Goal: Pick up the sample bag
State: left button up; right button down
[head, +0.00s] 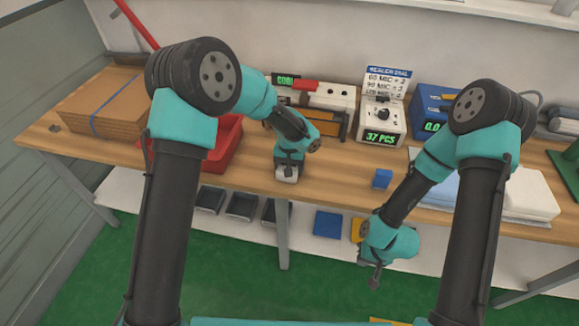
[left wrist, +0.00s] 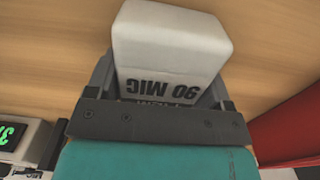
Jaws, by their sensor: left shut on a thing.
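The sample bag (left wrist: 170,45) looks like a white rounded block printed "90 MIC", upside down in the left wrist view. In the head view it shows small and white (head: 287,173) over the wooden bench. My left gripper (head: 288,164) points down and is shut on it; the jaws lie on both sides of it in the left wrist view (left wrist: 162,92). I cannot tell whether the bag touches the bench. My right gripper (head: 375,277) hangs low in front of the bench edge, away from the bag; its jaw opening is too small to read.
Behind stand a sealer (head: 325,98), a white "37 PCS" box (head: 380,122) with a dial sign (head: 387,82), and a blue device (head: 428,112). A red bin (head: 224,148) and cardboard stack (head: 105,105) are left. A blue cube (head: 382,179) and white stack (head: 533,196) are right.

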pick_arm(q)
jog(key=shift+c, duration=0.7)
jog(key=shift+r, duration=0.15)
jog(key=shift+r, duration=1.6)
jog(key=s+r, duration=0.1)
jog(key=s, duration=1.5)
jog(key=shift+d+r, duration=0.25)
